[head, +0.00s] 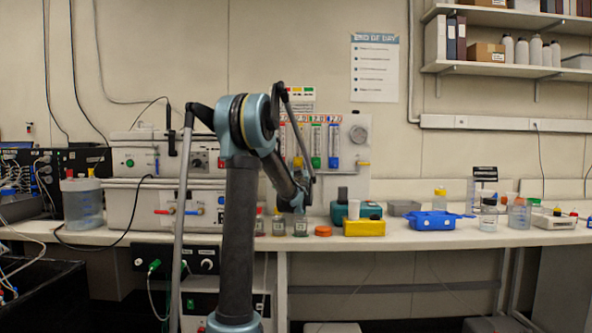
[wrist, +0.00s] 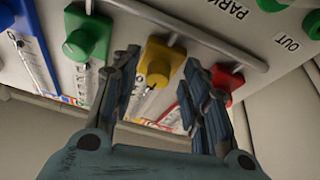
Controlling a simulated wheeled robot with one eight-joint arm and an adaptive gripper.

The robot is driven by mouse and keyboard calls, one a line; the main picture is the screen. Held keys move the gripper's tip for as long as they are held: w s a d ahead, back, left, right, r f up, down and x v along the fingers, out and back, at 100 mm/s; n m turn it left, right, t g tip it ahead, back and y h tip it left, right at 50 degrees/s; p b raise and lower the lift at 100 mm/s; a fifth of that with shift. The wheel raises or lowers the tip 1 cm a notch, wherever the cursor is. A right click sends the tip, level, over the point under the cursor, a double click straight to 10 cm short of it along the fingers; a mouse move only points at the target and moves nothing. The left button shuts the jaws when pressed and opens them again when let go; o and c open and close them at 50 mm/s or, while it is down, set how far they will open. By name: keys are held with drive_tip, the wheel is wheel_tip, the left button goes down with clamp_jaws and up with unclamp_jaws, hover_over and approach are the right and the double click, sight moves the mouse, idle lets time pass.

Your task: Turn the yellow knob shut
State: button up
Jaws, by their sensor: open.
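The yellow knob (wrist: 158,64) shows in the wrist view on a pale panel (wrist: 190,18), with a small dark mark on its face. My gripper (wrist: 163,78) is open, with one dark finger to each side of the knob. The left finger stands between the yellow knob and a green knob (wrist: 86,36). The right finger stands between the yellow knob and a red knob (wrist: 226,84), partly covering the red one. I cannot tell whether either finger touches the yellow knob. In the head view my arm partly covers the panel (head: 352,180), and the yellow knob is not clear there.
A blue knob (wrist: 6,17) sits at the wrist view's left edge. A grey bar (wrist: 185,37) runs across the panel above the knobs. On the bench (head: 400,238) below stand small bottles (head: 279,225), an orange lid (head: 323,231) and a yellow block (head: 363,228).

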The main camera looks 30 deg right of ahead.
drive_tip(key=shift+w+d+r, duration=0.1)
drive_tip(key=shift+w, duration=0.05)
clamp_jaws()
drive_tip(key=shift+n+y, duration=0.3)
drive_tip(key=shift+n, duration=0.4)
unclamp_jaws()
